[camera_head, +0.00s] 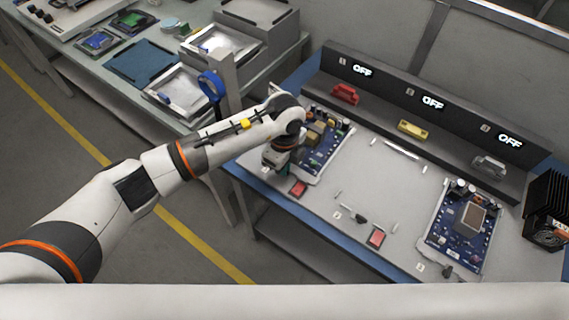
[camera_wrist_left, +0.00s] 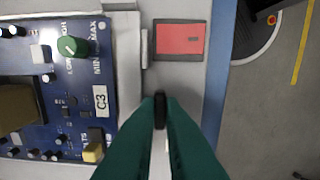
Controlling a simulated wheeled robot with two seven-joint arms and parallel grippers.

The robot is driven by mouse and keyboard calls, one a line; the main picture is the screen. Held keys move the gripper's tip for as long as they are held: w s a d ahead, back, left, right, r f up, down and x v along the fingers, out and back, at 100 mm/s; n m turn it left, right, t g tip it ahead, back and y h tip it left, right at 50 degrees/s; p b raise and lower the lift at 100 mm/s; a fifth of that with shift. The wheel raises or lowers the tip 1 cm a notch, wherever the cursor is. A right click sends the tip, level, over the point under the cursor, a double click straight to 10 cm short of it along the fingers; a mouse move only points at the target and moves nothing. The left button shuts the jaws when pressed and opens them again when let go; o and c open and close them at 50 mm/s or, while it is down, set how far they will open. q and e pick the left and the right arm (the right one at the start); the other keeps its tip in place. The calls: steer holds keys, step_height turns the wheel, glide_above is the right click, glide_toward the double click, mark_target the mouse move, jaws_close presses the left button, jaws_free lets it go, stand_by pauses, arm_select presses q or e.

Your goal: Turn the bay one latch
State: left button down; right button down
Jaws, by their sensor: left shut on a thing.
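My left gripper (camera_head: 277,162) is at the near left corner of the leftmost bay, beside its blue circuit board (camera_head: 324,142). In the left wrist view the green fingers (camera_wrist_left: 160,108) are shut on a small black latch (camera_wrist_left: 160,118), just right of the board (camera_wrist_left: 72,75). In the head view the gripper hides this latch. A similar black latch (camera_head: 359,218) shows at the middle bay. The display (camera_head: 362,71) over the leftmost bay reads OFF. My right gripper is not in view.
A red pad (camera_wrist_left: 180,39) lies close to the fingers; it also shows in the head view (camera_head: 298,188). Red (camera_head: 345,94), yellow (camera_head: 411,129) and grey (camera_head: 489,167) handled parts sit along the back shelf. A second board (camera_head: 463,225) lies at right. The middle bay has no board.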

arm_select(q)
steer(key=shift+w+r, duration=0.1)
steer(key=c, duration=1.5)
jaws_free()
steer(key=shift+c, duration=0.2)
step_height(320, 180, up, 12)
steer(key=b, duration=0.2)
